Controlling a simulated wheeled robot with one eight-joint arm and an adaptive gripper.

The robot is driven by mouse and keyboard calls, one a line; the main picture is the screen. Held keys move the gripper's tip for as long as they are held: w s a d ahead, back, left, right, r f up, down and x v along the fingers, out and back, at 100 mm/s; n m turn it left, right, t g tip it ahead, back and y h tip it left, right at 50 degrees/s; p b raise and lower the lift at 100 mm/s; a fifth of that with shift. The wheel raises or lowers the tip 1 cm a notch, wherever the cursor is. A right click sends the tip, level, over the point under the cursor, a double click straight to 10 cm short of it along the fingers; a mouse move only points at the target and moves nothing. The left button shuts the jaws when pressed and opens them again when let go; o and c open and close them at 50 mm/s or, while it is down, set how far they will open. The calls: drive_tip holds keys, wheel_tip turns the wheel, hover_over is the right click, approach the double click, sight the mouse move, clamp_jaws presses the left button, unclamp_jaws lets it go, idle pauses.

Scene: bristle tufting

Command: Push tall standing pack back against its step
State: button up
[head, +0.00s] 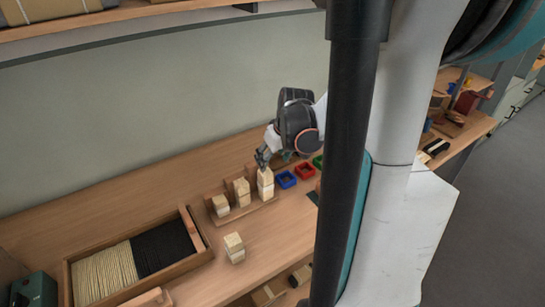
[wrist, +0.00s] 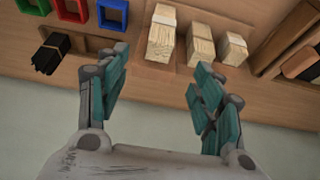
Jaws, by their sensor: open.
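The tall standing pack (head: 265,184) is a pale bristle bundle with a light band. It stands at the right end of a row of three packs on a wooden stepped holder (head: 246,212). In the wrist view the tall pack (wrist: 161,38) is upright, ahead of and between the fingers. A middle pack (wrist: 200,46) and a short pack (wrist: 234,49) stand beside it. My gripper (wrist: 158,80) is open and empty. In the head view my gripper (head: 263,158) is just above and behind the tall pack; I cannot tell if it touches. Contact with the step is hidden.
Blue (head: 286,179), red (head: 305,171) and green frames sit right of the packs. A black bundle (wrist: 47,57) lies near them. A wooden tray (head: 203,249) of pale and black bristles and a loose pack (head: 234,246) are at the front left. The wall is close behind.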

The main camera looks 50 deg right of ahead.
sight(267, 173)
drive_tip(key=shift+f, duration=0.1)
drive_tip(key=b+x, duration=0.5)
drive_tip(key=x, duration=0.8)
drive_tip(key=shift+w+f, duration=0.1)
drive_tip(key=shift+f, duration=0.25)
drive_tip(key=c, duration=1.2)
